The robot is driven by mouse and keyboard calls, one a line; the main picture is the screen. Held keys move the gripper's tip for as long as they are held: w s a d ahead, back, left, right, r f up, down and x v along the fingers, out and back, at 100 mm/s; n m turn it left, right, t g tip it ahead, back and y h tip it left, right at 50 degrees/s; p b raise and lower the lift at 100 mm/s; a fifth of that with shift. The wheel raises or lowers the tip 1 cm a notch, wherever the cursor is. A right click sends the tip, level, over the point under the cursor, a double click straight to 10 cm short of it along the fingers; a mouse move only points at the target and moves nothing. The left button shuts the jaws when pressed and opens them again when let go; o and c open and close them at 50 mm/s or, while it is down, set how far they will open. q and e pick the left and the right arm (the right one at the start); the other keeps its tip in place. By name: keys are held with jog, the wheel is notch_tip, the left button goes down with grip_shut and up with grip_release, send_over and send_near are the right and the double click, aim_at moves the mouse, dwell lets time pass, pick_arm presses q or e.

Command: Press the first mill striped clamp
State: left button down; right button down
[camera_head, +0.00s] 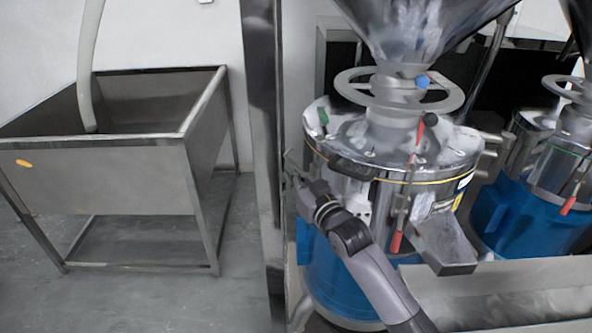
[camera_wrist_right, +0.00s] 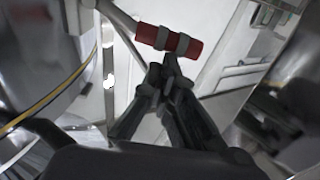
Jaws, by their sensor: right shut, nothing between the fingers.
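The first mill (camera_head: 345,270) has a blue base, a metal drum and a hopper on top. My right gripper (camera_head: 291,165) is at the left side of its drum, shut and empty. In the right wrist view the closed fingertips (camera_wrist_right: 168,72) are just below a red handle with grey bands (camera_wrist_right: 168,40), the striped clamp, on a metal rod. I cannot tell whether they touch it. This handle is not clearly seen in the head view, where the gripper is at the drum's far left edge. My left gripper is out of view.
Another red-handled clamp (camera_head: 397,241) hangs on the mill's front beside a metal spout (camera_head: 443,243). A second blue mill (camera_head: 525,215) stands at the right. An open metal bin (camera_head: 110,180) stands at the left, with free floor before it.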

jog(key=f+n, duration=0.1)
jog(key=n, duration=0.1)
jog(key=a+f+n, duration=0.1)
jog(key=shift+s+a+f+n, duration=0.1)
jog(key=shift+s+f+n, duration=0.2)
jog(key=shift+s+n, duration=0.1)
notch_tip(320, 180, down, 6)
jog(key=n+b, duration=0.1)
jog(key=n, duration=0.4)
jog(key=shift+n, duration=0.4)
jog(key=shift+w+f+b, duration=0.1)
jog(key=shift+b, duration=0.2)
jog(key=v, duration=1.2)
jog(key=shift+d, duration=0.2)
